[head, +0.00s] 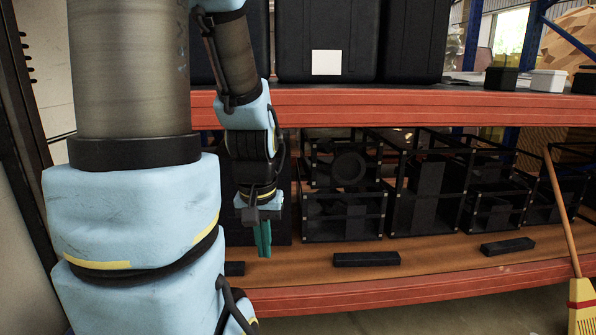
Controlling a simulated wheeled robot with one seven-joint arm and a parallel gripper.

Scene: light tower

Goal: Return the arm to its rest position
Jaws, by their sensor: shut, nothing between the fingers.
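My arm, light blue and grey, fills the left of the head view, with its upper links nearest the camera. Its far end hangs down in front of the shelf rack. My gripper (263,240) has teal fingers that point down, close together, with nothing between them. It shows in front of the lower shelf, left of the black framed units. I cannot tell its exact distance from the shelf.
The lower shelf (440,268) holds black open-frame units (345,190) and small black bars (366,259). The orange upper beam (400,106) carries large black cases (328,45). A broom (582,300) leans at the right. Grey floor shows bottom right.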

